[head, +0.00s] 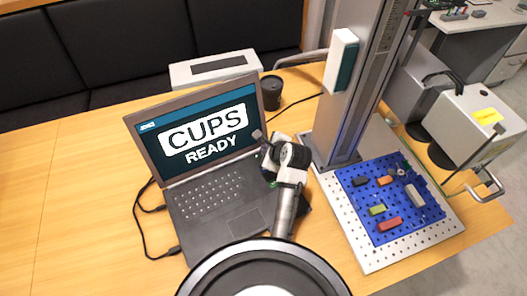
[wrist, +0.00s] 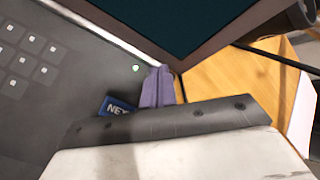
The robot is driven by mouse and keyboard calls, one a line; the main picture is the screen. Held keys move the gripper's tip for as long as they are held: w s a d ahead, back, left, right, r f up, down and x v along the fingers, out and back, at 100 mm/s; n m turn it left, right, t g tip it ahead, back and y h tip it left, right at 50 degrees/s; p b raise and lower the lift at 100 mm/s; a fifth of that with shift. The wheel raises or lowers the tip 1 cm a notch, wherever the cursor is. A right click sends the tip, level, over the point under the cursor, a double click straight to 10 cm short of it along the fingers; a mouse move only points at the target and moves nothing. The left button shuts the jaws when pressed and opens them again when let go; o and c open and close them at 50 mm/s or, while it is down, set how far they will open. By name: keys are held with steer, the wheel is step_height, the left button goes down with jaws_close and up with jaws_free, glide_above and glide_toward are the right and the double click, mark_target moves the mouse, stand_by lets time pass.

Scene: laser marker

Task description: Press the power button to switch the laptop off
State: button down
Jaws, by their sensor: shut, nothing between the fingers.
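The laptop (head: 215,155) stands open on the wooden table, its lit screen reading "CUPS READY". In the wrist view I see its dark keyboard deck (wrist: 75,75) and the lower corner of its screen (wrist: 180,20). A small round button with a pale green light (wrist: 135,68), apparently the power button, is on the deck near the hinge. My gripper (wrist: 158,72) is shut and empty, its purple-grey fingertips just right of the button. I cannot tell whether they touch the deck. In the head view my arm covers the laptop's right edge and hides the button.
A blue "NEXT" label (wrist: 118,105) is beside my fingers. A black cup (head: 271,92) and a white box (head: 215,68) stand behind the laptop. The marker's column (head: 352,90) and blue plate with several small blocks (head: 365,222) are on the right. Cables lie left of the laptop.

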stand_by(0.4)
steer(key=shift+r, duration=0.5)
steer(key=shift+r, duration=3)
steer(key=shift+a, duration=0.1)
